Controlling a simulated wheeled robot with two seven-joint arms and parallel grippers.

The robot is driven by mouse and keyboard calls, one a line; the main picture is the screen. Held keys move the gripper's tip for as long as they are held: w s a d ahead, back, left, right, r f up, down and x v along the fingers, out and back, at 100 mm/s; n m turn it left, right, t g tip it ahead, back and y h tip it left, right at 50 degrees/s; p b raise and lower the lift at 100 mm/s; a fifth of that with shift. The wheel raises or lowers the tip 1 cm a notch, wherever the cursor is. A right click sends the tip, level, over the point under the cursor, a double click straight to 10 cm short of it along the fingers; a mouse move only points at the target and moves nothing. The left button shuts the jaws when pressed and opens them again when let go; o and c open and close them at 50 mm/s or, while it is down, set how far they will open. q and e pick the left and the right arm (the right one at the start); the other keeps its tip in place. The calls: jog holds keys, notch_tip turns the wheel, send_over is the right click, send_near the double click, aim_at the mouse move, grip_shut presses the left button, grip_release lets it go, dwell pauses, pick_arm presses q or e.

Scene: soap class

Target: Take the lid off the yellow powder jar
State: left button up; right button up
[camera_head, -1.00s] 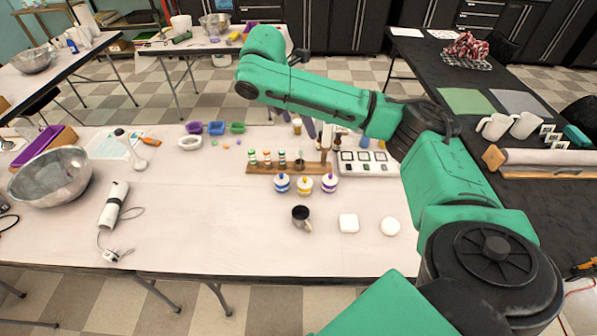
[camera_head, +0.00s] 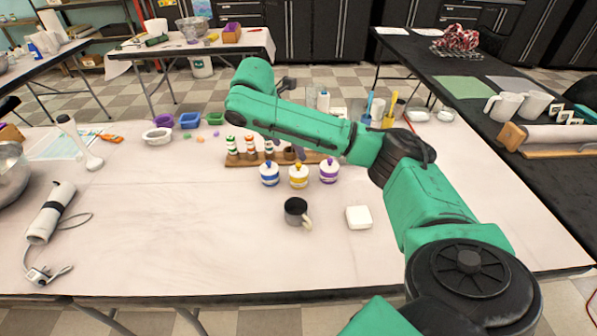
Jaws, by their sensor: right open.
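The yellow powder jar (camera_head: 298,179) is a small white jar with a yellow band. It stands upright on the table, its lid (camera_head: 298,167) on top. It is between a blue-banded jar (camera_head: 269,176) and a purple-banded jar (camera_head: 329,173). My right arm reaches in from the right and crosses above and behind the jars. Only a small dark part of my right gripper (camera_head: 287,84) shows at the arm's far end, well away from the jar; it is open, with its fingertips mostly hidden. My left gripper is out of view.
A dark mug (camera_head: 297,212) and a white block (camera_head: 358,217) stand in front of the jars. A wooden rack (camera_head: 245,160) with striped vials is behind them. A white hand-held device (camera_head: 50,212) with a cable lies at left.

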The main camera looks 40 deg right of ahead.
aim_at(297, 166)
jog(key=p+x, duration=0.1)
jog(key=x, duration=0.9)
jog(key=shift+w+f, duration=0.1)
jog(key=shift+f, duration=0.2)
jog(key=c, duration=1.3)
